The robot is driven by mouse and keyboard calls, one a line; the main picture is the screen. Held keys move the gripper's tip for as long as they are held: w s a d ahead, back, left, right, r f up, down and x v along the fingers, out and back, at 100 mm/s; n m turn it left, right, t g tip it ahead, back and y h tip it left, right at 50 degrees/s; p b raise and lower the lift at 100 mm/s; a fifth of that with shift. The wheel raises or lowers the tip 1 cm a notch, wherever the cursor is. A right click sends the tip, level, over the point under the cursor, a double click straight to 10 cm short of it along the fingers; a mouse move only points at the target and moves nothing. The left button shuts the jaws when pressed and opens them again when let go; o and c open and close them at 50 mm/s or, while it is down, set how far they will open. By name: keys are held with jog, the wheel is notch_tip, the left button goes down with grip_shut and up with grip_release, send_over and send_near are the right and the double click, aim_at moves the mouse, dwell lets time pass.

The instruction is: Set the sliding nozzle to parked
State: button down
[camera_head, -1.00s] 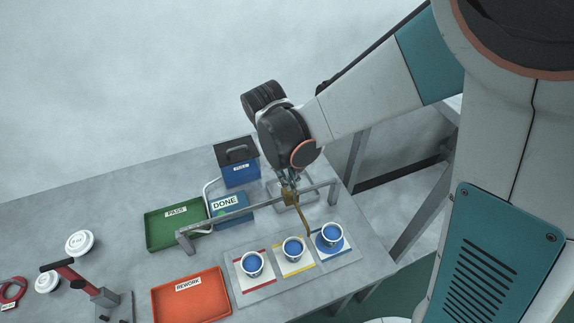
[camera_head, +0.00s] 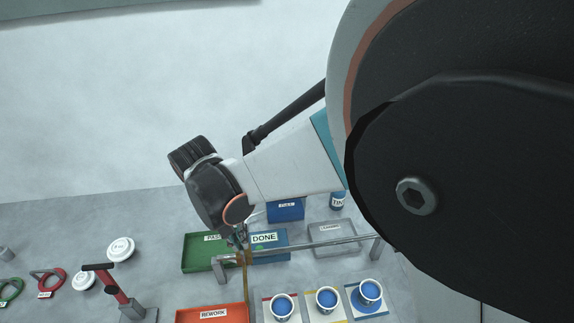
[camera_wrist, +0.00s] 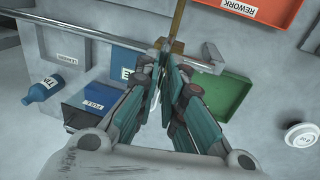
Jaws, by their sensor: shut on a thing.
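The sliding nozzle is a brass-coloured block with a thin spout (camera_head: 246,275), on a grey overhead rail (camera_head: 315,244). It stands near the rail's left end, between the green tray and the orange tray, left of the cups. It also shows in the wrist view as a brass piece (camera_wrist: 177,25). My gripper (camera_head: 241,242) is shut on the nozzle's upper part. In the wrist view my fingers (camera_wrist: 168,62) close around its near end, and they partly hide the grip. No parked mark is readable.
Three cups with blue contents, left (camera_head: 282,306), middle (camera_head: 327,299) and right (camera_head: 370,292), stand right of the spout. An orange REWORK tray (camera_head: 190,318), green tray (camera_head: 196,262), blue DONE tray (camera_head: 285,240) and blue bin (camera_head: 287,212) surround the rail.

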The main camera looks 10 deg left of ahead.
jog(key=shift+s+a, duration=0.3)
jog(key=shift+a, duration=0.65)
jog(key=shift+s+a, duration=0.25)
jog(key=shift+a, duration=0.65)
jog(key=c, duration=2)
grip_release()
jog(key=o, duration=0.3)
jog(key=shift+a, duration=0.2)
jog(key=shift+d, duration=0.1)
jog(key=r, duration=0.2)
jog(key=a+r, duration=0.1)
jog(key=r, duration=0.4)
jog(key=shift+s+a+r, duration=0.15)
jog(key=shift+s+r, duration=0.05)
jog(key=shift+s, duration=0.1)
